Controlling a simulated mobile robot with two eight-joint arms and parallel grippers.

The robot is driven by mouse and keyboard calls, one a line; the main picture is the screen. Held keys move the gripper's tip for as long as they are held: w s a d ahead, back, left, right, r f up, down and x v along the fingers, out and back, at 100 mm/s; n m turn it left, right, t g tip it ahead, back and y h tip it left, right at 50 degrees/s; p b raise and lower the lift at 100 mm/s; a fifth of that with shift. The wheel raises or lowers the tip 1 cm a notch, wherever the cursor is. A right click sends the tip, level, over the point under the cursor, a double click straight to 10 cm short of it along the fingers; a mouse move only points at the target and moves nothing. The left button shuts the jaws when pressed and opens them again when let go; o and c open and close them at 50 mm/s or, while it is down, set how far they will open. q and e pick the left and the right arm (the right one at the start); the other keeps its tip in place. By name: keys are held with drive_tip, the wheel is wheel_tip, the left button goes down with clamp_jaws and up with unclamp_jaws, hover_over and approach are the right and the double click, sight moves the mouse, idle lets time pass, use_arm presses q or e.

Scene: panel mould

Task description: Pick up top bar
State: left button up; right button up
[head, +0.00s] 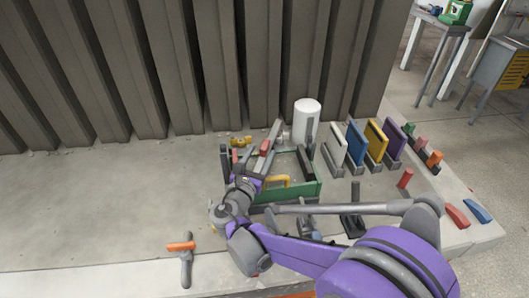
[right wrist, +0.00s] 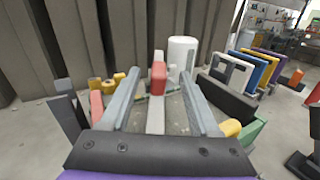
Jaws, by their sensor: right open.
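My right gripper (head: 259,152) is open above the green mould tray (head: 304,191), its two grey fingers pointing away from me. In the right wrist view, a red block (right wrist: 158,78) and a pale grey strip (right wrist: 155,120) show between the spread fingers (right wrist: 159,88). The red block also shows in the head view (head: 265,147). No contact with the fingers can be made out. A dark bar (head: 304,162) lies along the tray's right side, and it also shows in the right wrist view (right wrist: 228,98). I cannot tell which piece is the top bar. My left gripper is out of view.
A white cylinder (head: 306,120) stands behind the tray, near the ribbed wall (head: 205,60). Coloured panels (head: 355,142) stand in racks to its right. Yellow parts (head: 240,141) lie behind the tray. An orange-handled tool (head: 183,262) lies at the front left. The slab's left side is clear.

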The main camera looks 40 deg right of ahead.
sight(264, 145)
drive_tip(key=x, duration=0.5)
drive_tip(key=shift+w+d, duration=0.1)
drive_tip(key=shift+w, duration=0.05)
clamp_jaws()
idle(1.3)
